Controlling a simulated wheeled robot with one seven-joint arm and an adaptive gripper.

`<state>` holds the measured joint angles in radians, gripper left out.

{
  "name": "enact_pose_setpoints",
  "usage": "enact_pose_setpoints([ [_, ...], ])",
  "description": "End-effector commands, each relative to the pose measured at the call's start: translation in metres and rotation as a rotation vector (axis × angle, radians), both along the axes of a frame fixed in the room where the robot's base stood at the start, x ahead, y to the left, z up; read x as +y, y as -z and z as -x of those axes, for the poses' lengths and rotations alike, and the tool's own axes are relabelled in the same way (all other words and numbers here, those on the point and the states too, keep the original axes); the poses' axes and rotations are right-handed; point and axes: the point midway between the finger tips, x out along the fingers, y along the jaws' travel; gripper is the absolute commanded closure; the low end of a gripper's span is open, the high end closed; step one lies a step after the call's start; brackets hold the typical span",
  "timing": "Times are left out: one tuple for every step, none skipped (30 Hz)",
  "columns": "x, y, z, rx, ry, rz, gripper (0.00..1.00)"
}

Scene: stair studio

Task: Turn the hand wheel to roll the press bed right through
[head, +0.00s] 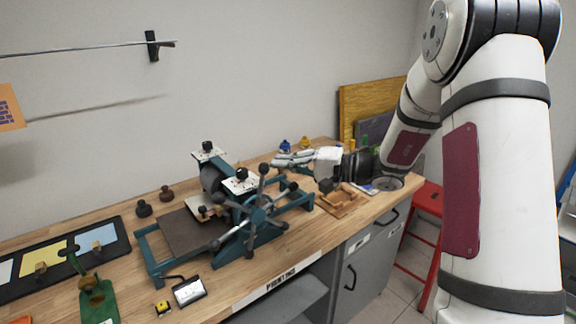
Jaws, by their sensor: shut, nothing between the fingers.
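The press, a teal frame with a dark roller (211,179) under two white plates, stands on the wooden bench. Its hand wheel (257,213), teal-hubbed with several grey spokes ending in dark knobs, is on the near side. The flat brown press bed (192,233) lies in the frame, mostly left of the roller. A pale sheet or block (203,203) is by the roller, partly hidden. My gripper (277,162) is shut and empty. It appears behind and right of the wheel, above the right end of the press frame, apart from the wheel's knobs.
A wooden tray (341,206) with small items is right of the press. A red stool (425,203) stands beyond the bench's right end.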

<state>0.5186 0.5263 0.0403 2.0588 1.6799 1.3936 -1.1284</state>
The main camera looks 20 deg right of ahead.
Motion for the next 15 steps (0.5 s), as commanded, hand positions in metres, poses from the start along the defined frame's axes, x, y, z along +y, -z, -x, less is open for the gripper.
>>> enact_pose_setpoints([
  [0.008,-0.003,0.002,-0.012,-0.007,0.032,1.0],
  [0.011,-0.005,0.003,-0.02,-0.007,0.053,1.0],
  [0.015,-0.007,0.004,-0.03,-0.008,0.086,1.0],
  [0.019,-0.009,0.005,-0.039,-0.009,0.111,1.0],
  [0.022,-0.01,0.006,-0.047,-0.009,0.138,1.0],
  [0.027,-0.011,0.008,-0.06,-0.008,0.174,1.0],
  [0.031,-0.013,0.009,-0.069,-0.009,0.199,1.0],
  [0.034,-0.013,0.009,-0.077,-0.007,0.225,1.0],
  [0.039,-0.014,0.011,-0.088,-0.006,0.258,1.0],
  [0.042,-0.015,0.012,-0.096,-0.006,0.282,1.0],
  [0.045,-0.016,0.013,-0.104,-0.005,0.306,1.0],
  [0.05,-0.016,0.014,-0.114,-0.007,0.335,1.0],
  [0.052,-0.016,0.015,-0.121,-0.006,0.357,1.0],
  [0.055,-0.016,0.016,-0.128,-0.005,0.379,1.0],
  [0.059,-0.017,0.017,-0.137,-0.006,0.406,1.0],
])
